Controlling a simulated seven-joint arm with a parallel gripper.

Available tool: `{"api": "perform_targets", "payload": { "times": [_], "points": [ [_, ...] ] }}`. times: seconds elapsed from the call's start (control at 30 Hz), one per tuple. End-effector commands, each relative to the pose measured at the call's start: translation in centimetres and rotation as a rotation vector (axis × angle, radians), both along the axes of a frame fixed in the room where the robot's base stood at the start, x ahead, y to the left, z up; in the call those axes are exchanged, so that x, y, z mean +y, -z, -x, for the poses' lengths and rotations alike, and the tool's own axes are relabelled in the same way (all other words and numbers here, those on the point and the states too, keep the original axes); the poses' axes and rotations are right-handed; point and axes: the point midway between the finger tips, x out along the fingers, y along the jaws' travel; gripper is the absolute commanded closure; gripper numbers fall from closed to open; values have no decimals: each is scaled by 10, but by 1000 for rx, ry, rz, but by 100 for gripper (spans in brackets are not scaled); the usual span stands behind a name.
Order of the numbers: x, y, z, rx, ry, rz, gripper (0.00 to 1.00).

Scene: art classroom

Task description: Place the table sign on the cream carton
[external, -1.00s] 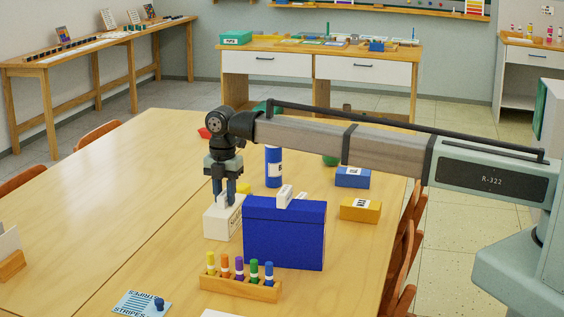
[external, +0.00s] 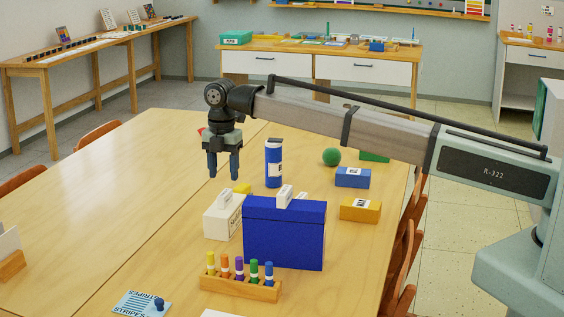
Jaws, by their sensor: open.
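A small white piece (external: 225,199), which looks like the table sign, stands upright on top of the carton. My gripper (external: 223,174) is open and empty above the carton, fingers pointing down, with a clear gap between its fingertips and the white piece.
The blue box (external: 284,240) has a white labelled piece (external: 285,194) on top. Around it are a blue bottle (external: 274,155), yellow box (external: 360,211), smaller blue box (external: 352,178), green ball (external: 331,157) and marker rack (external: 239,287). The table's left half is mostly clear.

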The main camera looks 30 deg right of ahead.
Motion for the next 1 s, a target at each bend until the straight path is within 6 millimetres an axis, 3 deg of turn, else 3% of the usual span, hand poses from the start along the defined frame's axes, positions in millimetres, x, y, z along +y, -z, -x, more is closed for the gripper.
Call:
{"api": "perform_targets", "payload": {
  "times": [0.2, 0.4, 1.0],
  "points": [
    [0, -34, 0, -1, 0, -1, 48],
    [0, -50, 0, 0, 0, 0, 48],
    [0, -52, 0, 0, 0, 0, 48]
  ]
}}
